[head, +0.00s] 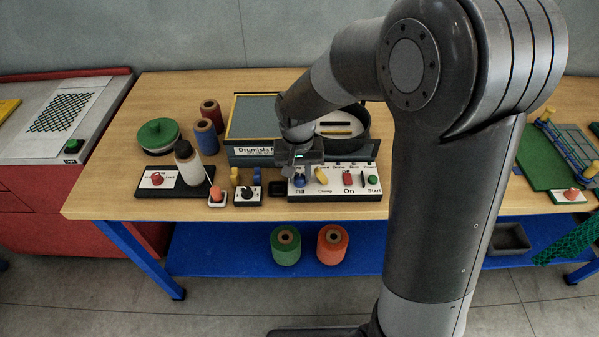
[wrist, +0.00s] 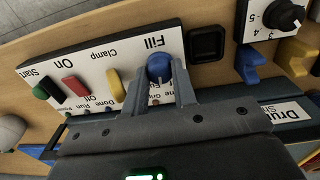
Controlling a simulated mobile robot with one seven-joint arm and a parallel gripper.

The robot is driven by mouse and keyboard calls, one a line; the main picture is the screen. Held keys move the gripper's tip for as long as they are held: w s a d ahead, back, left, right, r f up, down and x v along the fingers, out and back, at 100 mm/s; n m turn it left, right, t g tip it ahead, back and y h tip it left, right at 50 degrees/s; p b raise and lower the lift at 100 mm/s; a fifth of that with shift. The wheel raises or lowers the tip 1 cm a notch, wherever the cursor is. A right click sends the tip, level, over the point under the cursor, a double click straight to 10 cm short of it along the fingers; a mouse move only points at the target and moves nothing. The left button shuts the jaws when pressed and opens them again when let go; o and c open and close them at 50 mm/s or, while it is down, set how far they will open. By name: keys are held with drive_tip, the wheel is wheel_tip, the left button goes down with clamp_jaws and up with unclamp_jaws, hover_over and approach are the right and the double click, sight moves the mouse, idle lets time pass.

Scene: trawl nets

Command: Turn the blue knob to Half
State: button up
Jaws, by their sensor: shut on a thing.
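The blue knob (head: 299,180) sits at the left end of a white control panel (head: 330,190), above the label "Fill". In the wrist view the same blue knob (wrist: 159,67) is between the two fingers of my gripper (wrist: 163,75), which are shut on it. In the head view my gripper (head: 300,170) reaches down to the knob from above. The fingers and wrist hide part of the upper labels by the knob, so I cannot read its exact setting.
On the same panel are a yellow knob (head: 321,175), a red switch (head: 347,179) and a green button (head: 373,180). A drum machine (head: 254,118) stands behind.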

sight(299, 177)
drive_tip(key=n, duration=0.4)
drive_tip(key=shift+n, duration=2.8)
drive_tip(key=o, duration=1)
wheel_tip(299, 177, up, 11)
drive_tip(key=shift+s, duration=0.15)
drive_tip(key=shift+f, duration=0.1)
